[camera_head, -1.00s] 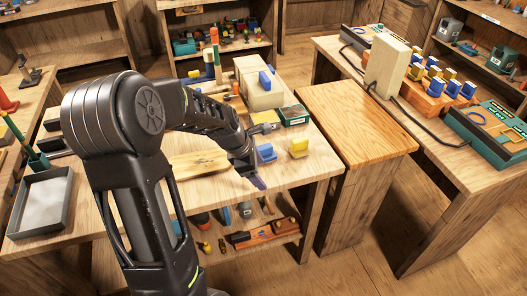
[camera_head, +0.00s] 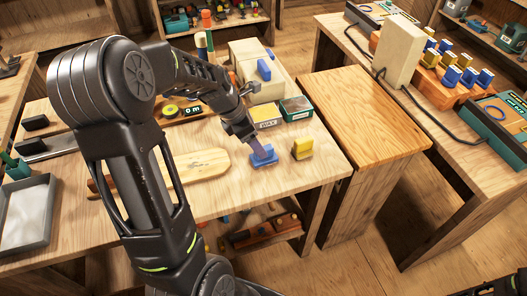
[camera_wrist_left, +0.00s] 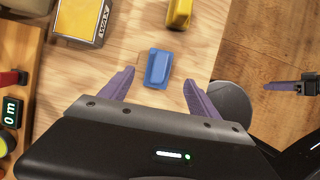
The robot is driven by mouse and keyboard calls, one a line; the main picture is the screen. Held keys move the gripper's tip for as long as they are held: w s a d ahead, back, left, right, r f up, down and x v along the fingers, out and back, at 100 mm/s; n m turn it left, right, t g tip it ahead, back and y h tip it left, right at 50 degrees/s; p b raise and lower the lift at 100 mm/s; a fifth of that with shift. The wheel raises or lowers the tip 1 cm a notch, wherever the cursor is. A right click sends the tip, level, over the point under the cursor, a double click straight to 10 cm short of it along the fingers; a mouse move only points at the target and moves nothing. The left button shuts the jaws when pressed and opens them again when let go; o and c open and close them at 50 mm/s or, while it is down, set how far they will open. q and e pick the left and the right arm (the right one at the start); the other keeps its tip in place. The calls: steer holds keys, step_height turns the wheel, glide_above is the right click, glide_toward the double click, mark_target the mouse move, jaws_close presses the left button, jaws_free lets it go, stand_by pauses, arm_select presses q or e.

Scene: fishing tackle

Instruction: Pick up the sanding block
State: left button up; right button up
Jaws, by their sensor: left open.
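A blue block (camera_head: 267,161), which looks like a sanding block with a raised grip on a flat base, lies on the workbench near its front right edge. In the left wrist view the blue block (camera_wrist_left: 158,68) lies ahead of and between the purple fingers of my left gripper (camera_wrist_left: 159,78). They are spread wide, with gaps on both sides of the block. In the head view my left gripper (camera_head: 262,152) points down over the block and partly hides it. A dark part at the right of the wrist view may be my right gripper (camera_wrist_left: 292,87); its jaws are unclear.
A similar yellow block (camera_head: 302,149) stands just right of the blue one. A yellow-and-grey box (camera_head: 264,118) and a green-edged box (camera_head: 296,108) stand behind. A wooden board (camera_head: 200,165) lies to the left. The bench edge (camera_head: 330,185) is close on the right.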

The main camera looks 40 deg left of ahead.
arm_select(q)
steer(key=shift+x, duration=1.35)
steer(key=shift+x, duration=2.65)
steer(key=shift+s+a, duration=0.1)
jaws_close()
step_height(320, 180, up, 10)
steer(key=shift+p, duration=0.3)
